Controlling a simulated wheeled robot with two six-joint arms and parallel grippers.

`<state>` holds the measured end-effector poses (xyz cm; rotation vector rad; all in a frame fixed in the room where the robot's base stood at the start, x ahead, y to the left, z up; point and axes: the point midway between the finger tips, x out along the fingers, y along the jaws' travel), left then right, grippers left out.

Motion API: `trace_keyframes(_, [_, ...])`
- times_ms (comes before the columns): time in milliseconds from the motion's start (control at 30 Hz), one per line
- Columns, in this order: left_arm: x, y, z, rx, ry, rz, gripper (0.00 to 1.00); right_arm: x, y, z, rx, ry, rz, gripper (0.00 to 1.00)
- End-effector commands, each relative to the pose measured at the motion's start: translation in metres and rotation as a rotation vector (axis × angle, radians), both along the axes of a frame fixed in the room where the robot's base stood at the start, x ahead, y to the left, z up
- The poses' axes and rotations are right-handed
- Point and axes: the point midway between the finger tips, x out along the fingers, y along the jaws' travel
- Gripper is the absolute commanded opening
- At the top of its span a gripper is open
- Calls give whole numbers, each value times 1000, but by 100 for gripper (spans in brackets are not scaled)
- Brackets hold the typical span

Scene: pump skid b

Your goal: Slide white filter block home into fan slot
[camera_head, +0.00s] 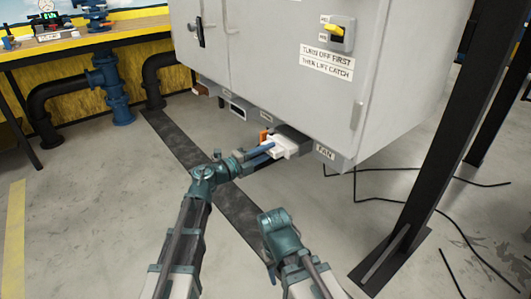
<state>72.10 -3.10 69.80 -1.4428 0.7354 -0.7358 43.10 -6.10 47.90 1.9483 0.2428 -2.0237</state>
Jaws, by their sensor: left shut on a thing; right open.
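The white filter block (286,146) is at the lower edge of the grey cabinet, just left of the FAN label (325,153). My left gripper (268,152) is shut on the block from the left. The block touches or overlaps the dark opening of the fan slot (296,135); how far it sits inside I cannot tell. A small orange part (264,135) shows beside the block. My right gripper (274,219) is lower down, apart from the block and cabinet; its fingertips are hidden by its own wrist.
The grey cabinet (270,60) carries a yellow switch (333,30) and a warning label. Another open slot (237,112) lies further left. A black post (440,140) stands at the right, with black cables (400,202) on the floor. The floor in front is mostly clear.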

Motion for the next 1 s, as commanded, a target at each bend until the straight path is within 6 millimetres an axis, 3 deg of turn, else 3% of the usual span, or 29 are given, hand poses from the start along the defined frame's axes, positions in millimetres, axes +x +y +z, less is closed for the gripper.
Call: trace_keyframes(1000, [15, -20, 0, 0, 0, 0, 0, 0, 0, 0, 0, 0, 0, 50])
